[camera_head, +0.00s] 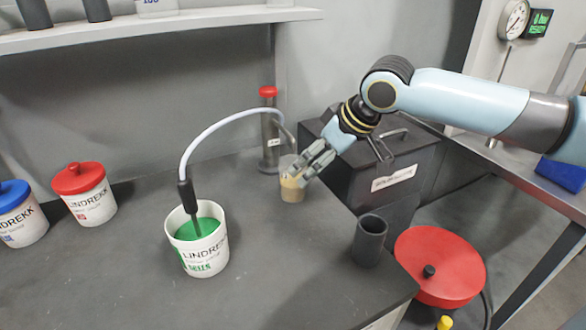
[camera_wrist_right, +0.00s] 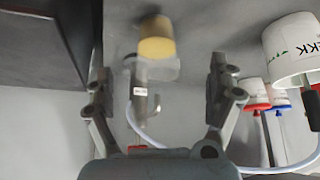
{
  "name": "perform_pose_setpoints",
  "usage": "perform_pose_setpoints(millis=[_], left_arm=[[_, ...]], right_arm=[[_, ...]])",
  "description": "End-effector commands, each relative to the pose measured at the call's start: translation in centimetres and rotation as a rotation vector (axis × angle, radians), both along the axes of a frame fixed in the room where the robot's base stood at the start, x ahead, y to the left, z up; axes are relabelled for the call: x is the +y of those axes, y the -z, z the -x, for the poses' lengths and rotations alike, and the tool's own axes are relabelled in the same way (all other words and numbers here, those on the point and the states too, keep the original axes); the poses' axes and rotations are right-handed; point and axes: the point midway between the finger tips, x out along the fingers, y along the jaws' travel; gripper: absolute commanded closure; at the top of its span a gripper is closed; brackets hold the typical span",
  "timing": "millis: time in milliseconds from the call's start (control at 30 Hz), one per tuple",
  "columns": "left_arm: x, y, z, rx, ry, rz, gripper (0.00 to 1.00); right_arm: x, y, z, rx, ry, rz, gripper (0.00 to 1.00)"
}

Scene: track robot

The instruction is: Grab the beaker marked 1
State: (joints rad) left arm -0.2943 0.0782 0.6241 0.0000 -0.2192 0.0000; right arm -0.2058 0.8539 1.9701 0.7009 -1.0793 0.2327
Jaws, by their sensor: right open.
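A small clear beaker (camera_head: 291,188) with tan contents stands on the dark bench near the back, left of the black box. In the right wrist view, which looks upside down, the beaker (camera_wrist_right: 156,42) lies ahead of the gap between the fingers. I cannot read a number on it. My right gripper (camera_head: 306,170) is open and empty, at the beaker's upper right in the head view; its fingers partly overlap the beaker there. In the right wrist view the two fingers of the right gripper (camera_wrist_right: 160,78) are spread wide. My left gripper is not in view.
A grey cylinder with a red top (camera_head: 270,135) stands behind the beaker. A curved hose (camera_head: 215,127) arches into a white bucket of green liquid (camera_head: 203,255). A black box (camera_head: 372,170) stands right; a dark cup (camera_head: 370,240) and red disc (camera_head: 440,267) are nearer. Lidded tubs stand left.

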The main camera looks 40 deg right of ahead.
Motion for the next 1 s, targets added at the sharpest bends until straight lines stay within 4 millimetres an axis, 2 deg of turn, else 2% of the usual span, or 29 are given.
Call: perform_pose_setpoints(millis=[67, 167, 300, 467, 700, 833, 1000], left_arm=[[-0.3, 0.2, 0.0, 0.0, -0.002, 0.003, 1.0], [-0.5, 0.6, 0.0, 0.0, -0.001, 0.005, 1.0], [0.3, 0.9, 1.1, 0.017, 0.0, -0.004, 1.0], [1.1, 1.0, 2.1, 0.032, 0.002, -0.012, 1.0], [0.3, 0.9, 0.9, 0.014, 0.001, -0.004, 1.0], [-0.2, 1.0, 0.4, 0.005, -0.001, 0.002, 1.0], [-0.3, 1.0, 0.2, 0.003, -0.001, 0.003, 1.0]], right_arm=[[-0.5, 0.0, -0.8, -0.007, 0.01, -0.008, 0.1], [-0.4, 1.2, -1.8, -0.011, 0.013, -0.015, 0.1], [-0.3, 3.1, -3.0, -0.01, 0.012, -0.013, 0.1], [-0.2, 4.2, -3.7, -0.008, 0.009, -0.01, 0.1], [0.1, 6.5, -6.3, -0.007, 0.01, -0.012, 0.1], [0.1, 7.8, -6.9, -0.006, 0.008, -0.009, 0.1], [0.1, 8.0, -7.1, -0.007, 0.007, -0.007, 0.1]])
